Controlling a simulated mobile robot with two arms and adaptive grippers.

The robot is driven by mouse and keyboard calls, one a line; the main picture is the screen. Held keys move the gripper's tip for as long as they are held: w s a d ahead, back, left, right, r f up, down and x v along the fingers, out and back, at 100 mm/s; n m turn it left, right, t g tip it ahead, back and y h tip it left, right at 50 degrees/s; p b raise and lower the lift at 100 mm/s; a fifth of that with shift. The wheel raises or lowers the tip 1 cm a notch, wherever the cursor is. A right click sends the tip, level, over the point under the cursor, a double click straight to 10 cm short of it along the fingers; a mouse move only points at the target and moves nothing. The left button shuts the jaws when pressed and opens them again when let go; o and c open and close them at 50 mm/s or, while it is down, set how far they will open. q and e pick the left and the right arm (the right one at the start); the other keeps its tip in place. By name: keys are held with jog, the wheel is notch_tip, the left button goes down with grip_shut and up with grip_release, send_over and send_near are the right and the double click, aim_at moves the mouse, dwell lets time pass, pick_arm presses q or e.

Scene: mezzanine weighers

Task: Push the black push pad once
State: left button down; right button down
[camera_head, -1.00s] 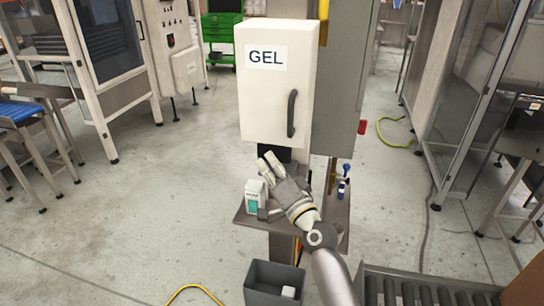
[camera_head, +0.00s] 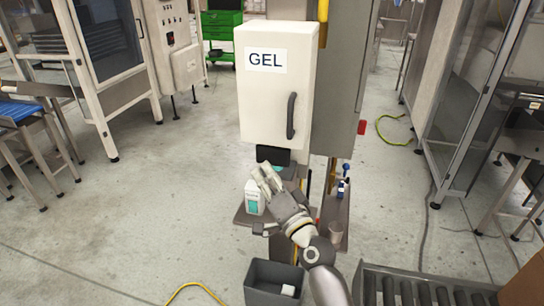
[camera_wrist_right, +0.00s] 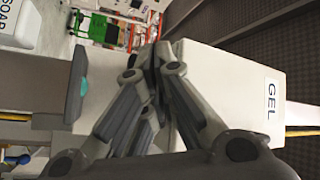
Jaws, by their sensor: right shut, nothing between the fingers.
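The black push pad (camera_head: 273,156) shows in the head view just under the white GEL dispenser box (camera_head: 277,95). My right gripper (camera_head: 264,174) is shut and empty, just below and in front of the pad. I cannot tell whether it touches the pad. In the right wrist view the fingers (camera_wrist_right: 155,58) are closed together in front of the GEL box (camera_wrist_right: 232,85), and I cannot make out the pad behind them. My left gripper is not in view.
A white bottle with a teal label (camera_head: 254,198) stands on the small shelf (camera_head: 243,217), close to the gripper. A dark grey plate with a teal spot (camera_wrist_right: 76,85) shows in the right wrist view. A grey bin (camera_head: 262,298) and roller conveyor (camera_head: 415,290) lie below.

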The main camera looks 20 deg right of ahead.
jog(key=s+a, duration=0.2)
jog(key=s, duration=0.1)
jog(key=shift+s+p, duration=0.1)
jog(key=shift+p, duration=0.25)
dwell(0.5)
